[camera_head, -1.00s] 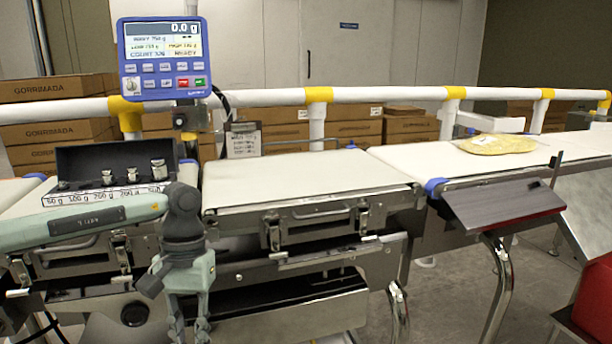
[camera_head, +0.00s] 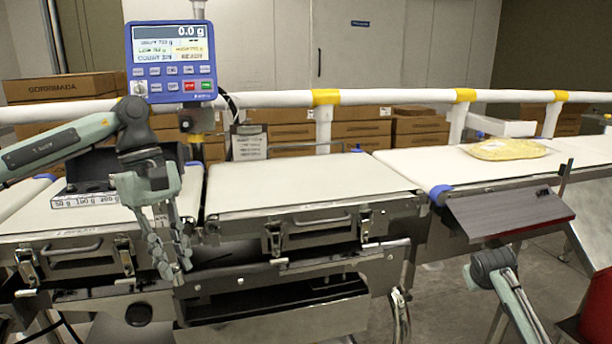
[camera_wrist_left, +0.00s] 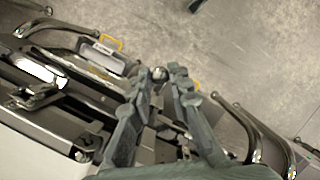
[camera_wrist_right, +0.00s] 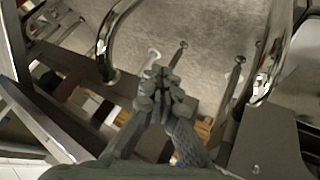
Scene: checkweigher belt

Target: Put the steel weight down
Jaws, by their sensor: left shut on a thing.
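My left gripper (camera_head: 172,262) points down in front of the belt frame in the head view. In the left wrist view its fingertips (camera_wrist_left: 165,75) are shut on the steel weight (camera_wrist_left: 159,73), a small shiny round piece seen from above. The weight cannot be made out clearly in the head view. The dark weight box (camera_head: 70,200) with gram labels on its front edge stands on the left belt, and my left arm hides much of it. My right gripper (camera_wrist_right: 165,88) has its fingertips together with nothing seen between them; in the head view only my right arm shows, at lower right.
The middle weighing belt (camera_head: 300,182) is bare. A yellow bag (camera_head: 507,149) lies on the right belt (camera_head: 430,162). A blue display (camera_head: 171,62) reads 0.0 g above a white rail (camera_head: 270,98). A sloped dark plate (camera_head: 510,215) juts out at front right.

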